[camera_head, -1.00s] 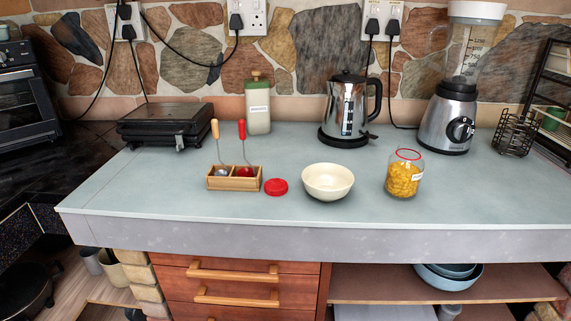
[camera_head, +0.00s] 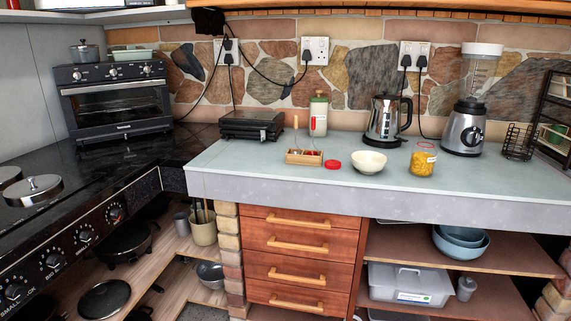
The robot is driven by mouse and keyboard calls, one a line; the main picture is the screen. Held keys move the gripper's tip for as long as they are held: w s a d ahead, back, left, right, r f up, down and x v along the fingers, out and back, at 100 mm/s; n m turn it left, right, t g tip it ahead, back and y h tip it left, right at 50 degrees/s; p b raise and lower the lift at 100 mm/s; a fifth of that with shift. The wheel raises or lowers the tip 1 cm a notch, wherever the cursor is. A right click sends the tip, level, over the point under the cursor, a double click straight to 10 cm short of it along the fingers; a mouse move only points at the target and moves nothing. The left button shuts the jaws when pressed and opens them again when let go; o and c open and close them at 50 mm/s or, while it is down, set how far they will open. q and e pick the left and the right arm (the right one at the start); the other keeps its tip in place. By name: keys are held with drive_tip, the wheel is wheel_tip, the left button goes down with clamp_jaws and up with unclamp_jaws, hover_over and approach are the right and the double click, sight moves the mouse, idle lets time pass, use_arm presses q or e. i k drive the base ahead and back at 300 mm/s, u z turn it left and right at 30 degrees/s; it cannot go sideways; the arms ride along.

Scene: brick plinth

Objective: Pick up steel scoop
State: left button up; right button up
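A small wooden caddy (camera_head: 304,161) with two compartments stands on the pale counter, left of centre. A utensil with a tan handle (camera_head: 295,122), which looks like the steel scoop, stands upright in its left compartment. Its head is low in the caddy and too small to see well. A red-handled utensil stands in the right compartment, its handle overlapping the bottle behind. Neither of my grippers is in view.
A red lid (camera_head: 332,165), white bowl (camera_head: 369,162) and jar of yellow pieces (camera_head: 422,160) stand right of the caddy. A bottle (camera_head: 318,116), black grill (camera_head: 252,125), kettle (camera_head: 384,120) and blender (camera_head: 464,128) stand behind. The counter's front strip is clear.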

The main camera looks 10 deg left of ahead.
sight(295, 117)
drive_tip(key=z, duration=1)
drive_tip(key=i, duration=1.25)
drive_tip(key=u, duration=0.2)
